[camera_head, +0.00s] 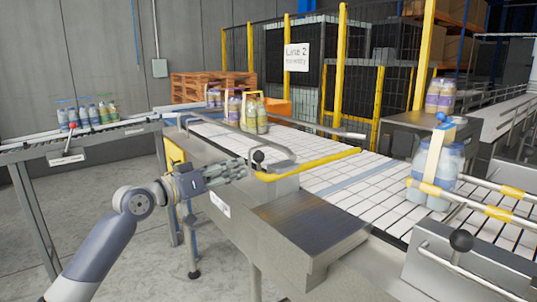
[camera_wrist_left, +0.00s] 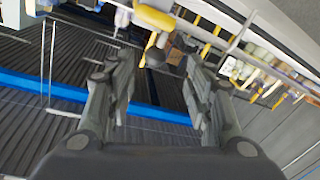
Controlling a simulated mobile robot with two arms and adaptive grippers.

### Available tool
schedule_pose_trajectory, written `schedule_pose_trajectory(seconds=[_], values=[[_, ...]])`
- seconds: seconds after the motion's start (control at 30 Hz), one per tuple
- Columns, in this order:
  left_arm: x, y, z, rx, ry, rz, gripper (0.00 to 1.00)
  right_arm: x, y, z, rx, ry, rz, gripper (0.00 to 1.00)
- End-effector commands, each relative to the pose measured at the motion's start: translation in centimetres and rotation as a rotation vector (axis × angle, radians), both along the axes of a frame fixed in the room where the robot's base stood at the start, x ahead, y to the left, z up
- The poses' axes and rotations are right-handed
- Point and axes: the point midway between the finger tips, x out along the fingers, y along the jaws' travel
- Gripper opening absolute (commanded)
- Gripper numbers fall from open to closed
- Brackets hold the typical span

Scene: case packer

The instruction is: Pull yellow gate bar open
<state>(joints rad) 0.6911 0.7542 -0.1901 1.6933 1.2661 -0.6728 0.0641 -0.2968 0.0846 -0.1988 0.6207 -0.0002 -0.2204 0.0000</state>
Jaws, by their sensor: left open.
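The yellow gate bar (camera_head: 310,164) reaches across the near side of the white conveyor in the head view. A black ball knob (camera_head: 258,156) stands at its left end. My left gripper (camera_head: 240,168) is just left of the knob and the bar's near end, pointing toward them. In the left wrist view my left gripper (camera_wrist_left: 160,68) has its two fingers spread apart with nothing held between them. A dark round knob (camera_wrist_left: 156,57) and yellow parts (camera_wrist_left: 155,18) show ahead between and above the fingertips. I cannot tell whether the fingers touch the bar. My right gripper is not in view.
The white conveyor (camera_head: 335,178) carries bottle packs (camera_head: 254,113) at the back and one (camera_head: 437,163) at the right. Metal rails with yellow sleeves (camera_head: 480,208) and another black knob (camera_head: 461,240) are at the right. A side conveyor with a red lever (camera_head: 68,146) stands left.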

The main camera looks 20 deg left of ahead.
Motion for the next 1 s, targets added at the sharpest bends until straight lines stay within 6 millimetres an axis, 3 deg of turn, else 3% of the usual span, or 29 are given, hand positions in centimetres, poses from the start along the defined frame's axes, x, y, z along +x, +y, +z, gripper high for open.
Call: schedule_pose_trajectory(seconds=[0.17,0.4,0.7,1.0], values=[[0.4,-0.8,1.2,-0.004,-0.01,-0.015,0.48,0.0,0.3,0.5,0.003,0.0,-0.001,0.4],[4.0,-2.8,1.4,-0.005,-0.011,-0.015,0.48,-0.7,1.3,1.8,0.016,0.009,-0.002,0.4],[7.8,-4.8,1.1,-0.003,-0.009,-0.012,0.48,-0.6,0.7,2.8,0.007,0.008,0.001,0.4],[9.1,-5.5,0.9,-0.002,-0.01,-0.012,0.48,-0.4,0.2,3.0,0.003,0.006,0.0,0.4]])
